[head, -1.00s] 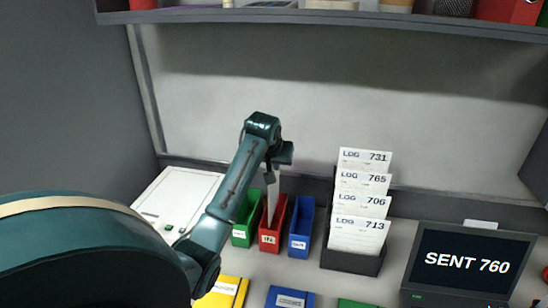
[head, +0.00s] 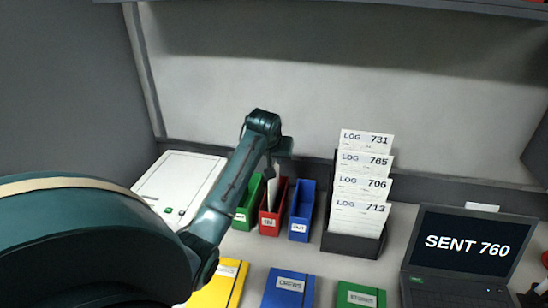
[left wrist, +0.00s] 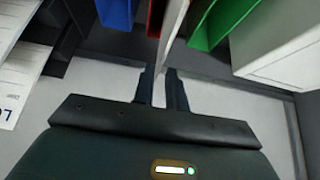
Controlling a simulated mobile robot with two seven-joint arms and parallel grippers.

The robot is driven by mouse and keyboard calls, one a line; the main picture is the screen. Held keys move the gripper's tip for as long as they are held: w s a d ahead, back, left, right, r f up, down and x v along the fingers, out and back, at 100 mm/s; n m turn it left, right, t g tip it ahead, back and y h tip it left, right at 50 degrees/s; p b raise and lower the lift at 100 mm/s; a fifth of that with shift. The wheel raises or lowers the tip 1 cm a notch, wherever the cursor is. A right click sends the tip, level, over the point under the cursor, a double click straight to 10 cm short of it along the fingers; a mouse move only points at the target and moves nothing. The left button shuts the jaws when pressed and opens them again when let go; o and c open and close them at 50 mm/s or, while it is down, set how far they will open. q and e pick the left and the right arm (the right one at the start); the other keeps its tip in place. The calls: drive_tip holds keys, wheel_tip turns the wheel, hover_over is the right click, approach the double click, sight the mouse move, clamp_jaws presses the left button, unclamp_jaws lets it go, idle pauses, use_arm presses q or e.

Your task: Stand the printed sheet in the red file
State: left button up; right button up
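The printed sheet (head: 272,194) is white, upright and seen nearly edge-on. Its lower part is inside the red file (head: 268,223), between the green file (head: 243,215) and the blue file (head: 299,226). My left gripper (head: 270,173) is just above the red file, pointing down, with its fingers close together on the sheet's upper edge. In the left wrist view the sheet (left wrist: 173,28) runs from between the fingers (left wrist: 162,86) alongside the red file (left wrist: 156,14). The sheet's bottom is hidden inside the file. My right gripper is not in view.
A black rack (head: 352,245) with several LOG cards stands right of the files. A laptop reading SENT 760 (head: 466,246) is farther right. A white box (head: 180,186) stands left. Yellow, blue (head: 289,289) and green folders lie in front. A back wall closes the counter.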

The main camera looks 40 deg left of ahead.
use_arm(q)
drive_tip(key=shift+o, duration=1.3)
drive_tip(key=v, duration=1.3)
drive_tip(key=shift+s+d, duration=0.15)
